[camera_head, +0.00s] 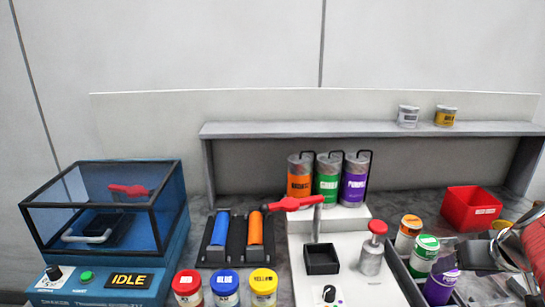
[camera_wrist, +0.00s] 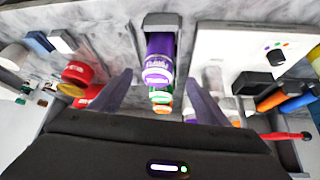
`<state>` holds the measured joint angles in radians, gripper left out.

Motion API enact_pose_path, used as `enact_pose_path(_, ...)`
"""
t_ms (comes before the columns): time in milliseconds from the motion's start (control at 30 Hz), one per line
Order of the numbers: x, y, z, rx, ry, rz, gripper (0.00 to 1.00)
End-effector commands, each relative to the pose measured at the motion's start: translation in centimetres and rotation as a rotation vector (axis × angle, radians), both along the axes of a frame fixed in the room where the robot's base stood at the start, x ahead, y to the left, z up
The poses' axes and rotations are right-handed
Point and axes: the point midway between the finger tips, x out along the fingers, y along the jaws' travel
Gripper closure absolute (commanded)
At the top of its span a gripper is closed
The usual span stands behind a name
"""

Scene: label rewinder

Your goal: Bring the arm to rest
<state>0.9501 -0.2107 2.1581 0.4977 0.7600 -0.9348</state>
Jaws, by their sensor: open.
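My gripper (camera_head: 465,256) is at the right of the head view, above the purple-labelled can (camera_head: 440,287) in the front rack. In the wrist view its two fingers (camera_wrist: 158,80) are spread wide, with nothing clamped between them. A purple-labelled can (camera_wrist: 158,60) shows between the fingers in that view, with green and orange ones below it in the picture. The gripper hides part of the right end of the bench in the head view.
A red bin (camera_head: 470,208) stands close behind my gripper. Orange (camera_head: 408,234) and green (camera_head: 424,256) cans stand left of it. A white station (camera_head: 345,270) with a red-handled lever (camera_head: 297,203) is mid-bench. A blue machine reading IDLE (camera_head: 128,281) is at left. A shelf (camera_head: 370,129) runs behind.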

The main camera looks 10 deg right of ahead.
Motion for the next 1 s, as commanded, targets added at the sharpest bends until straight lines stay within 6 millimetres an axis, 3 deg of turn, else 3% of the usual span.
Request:
enact_pose_path(167, 1.1, 2.2, 0.1, 0.008, 0.004, 0.005, 0.31)
enact_pose_path(600, 4.0, 13.2, 0.5, 0.05, 0.011, 0.008, 0.31)
enact_pose_path(767, 3.8, 17.6, 0.6, 0.058, 0.016, 0.037, 0.31)
enact_pose_path(1000, 1.6, 24.1, 0.4, 0.058, 0.037, 0.123, 0.31)
